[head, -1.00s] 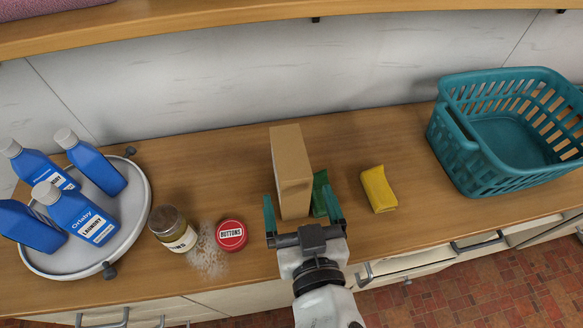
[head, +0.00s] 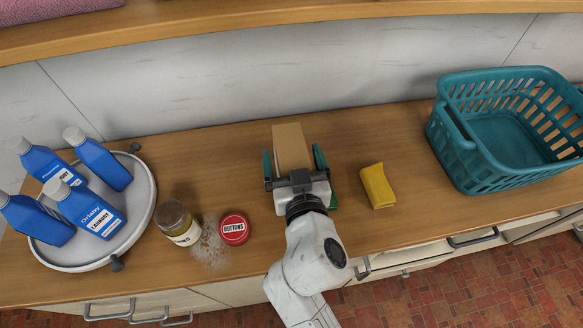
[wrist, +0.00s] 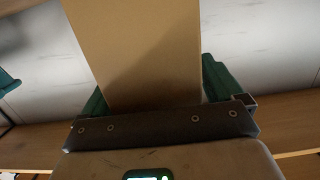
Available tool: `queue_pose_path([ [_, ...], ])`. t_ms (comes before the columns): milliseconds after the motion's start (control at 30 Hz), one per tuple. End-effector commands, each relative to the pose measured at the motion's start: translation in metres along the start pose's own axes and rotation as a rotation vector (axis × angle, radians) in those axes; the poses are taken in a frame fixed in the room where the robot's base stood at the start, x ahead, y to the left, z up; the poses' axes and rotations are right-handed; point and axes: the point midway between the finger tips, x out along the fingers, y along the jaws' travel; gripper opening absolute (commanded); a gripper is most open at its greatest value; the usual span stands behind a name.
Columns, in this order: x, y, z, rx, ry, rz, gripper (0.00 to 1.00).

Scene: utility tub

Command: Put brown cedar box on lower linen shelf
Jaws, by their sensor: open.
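The brown box (head: 291,140) stands upright on the wooden counter, close to the back wall. My gripper (head: 292,155) is open, with one green finger on each side of the box. In the wrist view, the box (wrist: 140,50) rises between the fingers (wrist: 155,90), its broad face filling the middle. I cannot tell whether either finger touches it. The box's lower part is hidden behind my gripper. A wooden shelf (head: 250,30) runs along the wall above the counter; I cannot tell whether it is the lower linen shelf.
A yellow cloth (head: 378,186) and teal basket (head: 470,160) are to the right. A red buttons tin (head: 234,229), a jar (head: 178,222) with spilled grains, and a round tray (head: 148,205) of blue bottles are left. A green item (head: 333,200) is partly hidden beside my gripper.

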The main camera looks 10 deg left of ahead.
Motion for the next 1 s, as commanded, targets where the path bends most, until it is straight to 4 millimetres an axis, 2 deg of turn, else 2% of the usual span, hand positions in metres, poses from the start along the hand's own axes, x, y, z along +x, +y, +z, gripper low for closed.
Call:
queue_pose_path([
  [133,-0.0002,0.0002,0.0002,0.0,0.0,0.0,0.93],
  [1000,-0.0006,0.0001,0.0002,0.0,0.0,0.0,0.09],
])
